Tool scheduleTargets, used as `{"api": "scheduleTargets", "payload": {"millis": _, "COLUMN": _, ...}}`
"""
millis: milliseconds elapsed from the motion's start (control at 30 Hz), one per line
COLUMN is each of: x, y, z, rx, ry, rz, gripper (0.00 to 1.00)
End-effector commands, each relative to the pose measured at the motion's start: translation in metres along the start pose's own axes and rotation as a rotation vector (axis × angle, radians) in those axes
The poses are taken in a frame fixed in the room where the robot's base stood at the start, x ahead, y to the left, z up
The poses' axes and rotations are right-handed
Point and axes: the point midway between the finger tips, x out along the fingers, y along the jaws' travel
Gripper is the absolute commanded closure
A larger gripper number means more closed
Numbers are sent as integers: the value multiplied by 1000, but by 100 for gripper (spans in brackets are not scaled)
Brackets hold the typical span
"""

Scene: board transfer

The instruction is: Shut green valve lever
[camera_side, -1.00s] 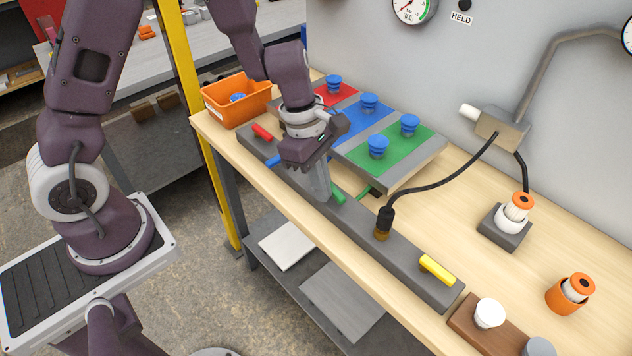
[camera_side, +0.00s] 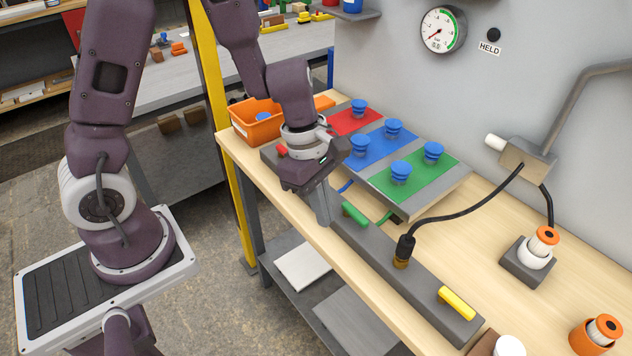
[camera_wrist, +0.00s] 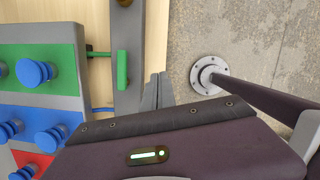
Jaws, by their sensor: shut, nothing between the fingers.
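The green valve lever (camera_side: 355,213) sits on the long dark grey bar (camera_side: 375,247) on the bench. It lies along the bar's length, and it also shows whole in the wrist view (camera_wrist: 122,70). There the short green pipe (camera_wrist: 98,54) runs crosswise to it, toward the board. My gripper (camera_side: 325,220) is shut and empty, pointing down at the bar's front edge. In the wrist view its fingers (camera_wrist: 158,90) are just right of the lever, with a gap between. The blue lever is hidden by my gripper in the side view.
A board (camera_side: 460,185) with red, blue and green fields and several blue knobs lies behind the bar. A black cable rises from a plug (camera_side: 402,252) on the bar. The yellow lever (camera_side: 457,302) is farther right. An orange bin (camera_side: 257,125) stands at left.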

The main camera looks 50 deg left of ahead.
Motion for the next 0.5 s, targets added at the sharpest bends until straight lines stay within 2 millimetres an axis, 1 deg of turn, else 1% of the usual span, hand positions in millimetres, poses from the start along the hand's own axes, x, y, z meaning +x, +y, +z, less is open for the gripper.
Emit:
{"api": "scheduleTargets", "payload": {"millis": 300, "x": -56, "y": -13, "z": 10, "rx": 3, "ry": -3, "rz": 5, "gripper": 100}}
{"api": "scheduleTargets", "payload": {"millis": 400, "x": -69, "y": -16, "z": 13, "rx": 2, "ry": -5, "rz": 3, "gripper": 100}}
{"api": "scheduleTargets", "payload": {"millis": 500, "x": -75, "y": -18, "z": 14, "rx": 1, "ry": -3, "rz": 0, "gripper": 100}}
